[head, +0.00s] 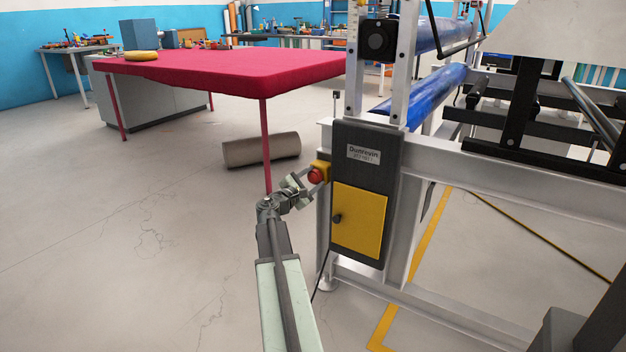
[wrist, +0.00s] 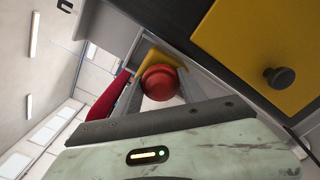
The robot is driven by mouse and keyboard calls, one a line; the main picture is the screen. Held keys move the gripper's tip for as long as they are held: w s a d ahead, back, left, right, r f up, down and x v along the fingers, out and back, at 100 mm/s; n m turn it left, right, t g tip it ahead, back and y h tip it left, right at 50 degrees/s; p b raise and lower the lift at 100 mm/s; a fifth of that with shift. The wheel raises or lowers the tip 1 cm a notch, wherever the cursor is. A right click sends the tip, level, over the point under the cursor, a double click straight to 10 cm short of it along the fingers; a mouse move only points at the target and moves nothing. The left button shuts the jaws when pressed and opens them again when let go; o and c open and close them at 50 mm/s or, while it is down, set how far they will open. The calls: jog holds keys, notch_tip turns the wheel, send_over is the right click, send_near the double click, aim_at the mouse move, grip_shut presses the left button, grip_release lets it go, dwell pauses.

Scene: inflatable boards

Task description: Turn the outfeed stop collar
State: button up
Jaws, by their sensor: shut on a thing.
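The outfeed stop is a round red knob (head: 316,177) on a yellow housing (head: 323,166), at the left side of the machine's dark control box (head: 366,190). In the wrist view the red knob (wrist: 160,81) is near the middle, with the yellow housing (wrist: 150,58) behind it. My gripper (head: 311,178) reaches the stop from the front left. In the wrist view my gripper (wrist: 160,90) has a finger on each side of the red knob and is shut on it. The collar cannot be told apart from the knob, and its lower part is hidden by my gripper body.
A yellow panel (head: 358,222) with a black knob (head: 337,218) sits just right of the stop. The machine's pale frame (head: 480,185) extends right. The floor at left is clear.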

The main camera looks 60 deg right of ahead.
jog(key=shift+a, duration=0.15)
jog(key=shift+m, duration=3)
jog(key=o, duration=1.4)
jog(key=shift+f, duration=0.1)
jog(key=shift+c, duration=0.2)
jog(key=a, duration=0.7)
jog(key=shift+a, duration=0.4)
